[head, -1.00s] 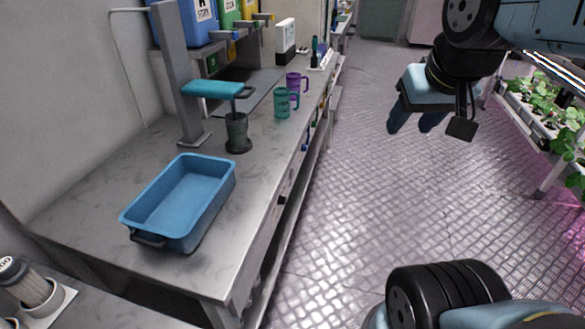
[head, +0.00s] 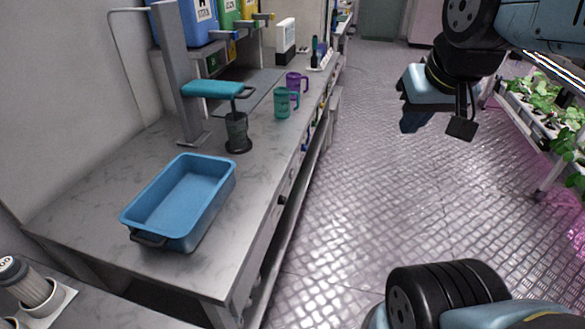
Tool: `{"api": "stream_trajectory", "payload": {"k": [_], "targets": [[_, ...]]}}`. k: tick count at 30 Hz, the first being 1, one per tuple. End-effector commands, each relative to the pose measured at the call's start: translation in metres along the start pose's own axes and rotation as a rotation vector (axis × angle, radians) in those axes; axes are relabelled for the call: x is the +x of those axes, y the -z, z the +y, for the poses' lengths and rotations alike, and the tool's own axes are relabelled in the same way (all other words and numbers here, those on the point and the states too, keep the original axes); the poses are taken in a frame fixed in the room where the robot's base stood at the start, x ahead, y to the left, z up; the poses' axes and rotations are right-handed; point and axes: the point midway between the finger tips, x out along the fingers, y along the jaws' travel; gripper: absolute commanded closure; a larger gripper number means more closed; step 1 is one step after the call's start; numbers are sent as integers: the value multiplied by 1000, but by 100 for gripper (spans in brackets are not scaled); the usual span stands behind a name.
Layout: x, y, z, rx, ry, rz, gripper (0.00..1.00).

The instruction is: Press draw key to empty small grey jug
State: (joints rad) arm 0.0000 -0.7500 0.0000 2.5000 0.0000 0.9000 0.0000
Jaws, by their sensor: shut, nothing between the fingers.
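My gripper (head: 411,123) hangs over the open floor to the right of the bench, fingers down. It is shut and empty, well apart from everything on the bench. A dark grey-green cylindrical vessel (head: 237,128) stands on a black round base under a teal-topped stand (head: 212,89); I cannot tell whether it is the small grey jug. Blue, green and yellow containers (head: 202,22) with tap-like fittings stand at the back of the bench. A white and black box (head: 285,42) stands to their right. I cannot make out a draw key for certain.
The grey bench (head: 110,180) runs along the left. A blue tray (head: 176,205) lies near its front end. A green mug (head: 282,103) and a purple mug (head: 293,84) stand near its edge. Plant racks (head: 545,110) line the right. The floor between is clear.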

Motion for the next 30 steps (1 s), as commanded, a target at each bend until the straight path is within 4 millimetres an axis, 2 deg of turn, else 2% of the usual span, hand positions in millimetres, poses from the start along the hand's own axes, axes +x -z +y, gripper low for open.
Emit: {"api": "stream_trajectory", "payload": {"k": [26,30], "targets": [[0,0,0,0,0,0,100],[4,6,1,-9,-6,5,100]]}}
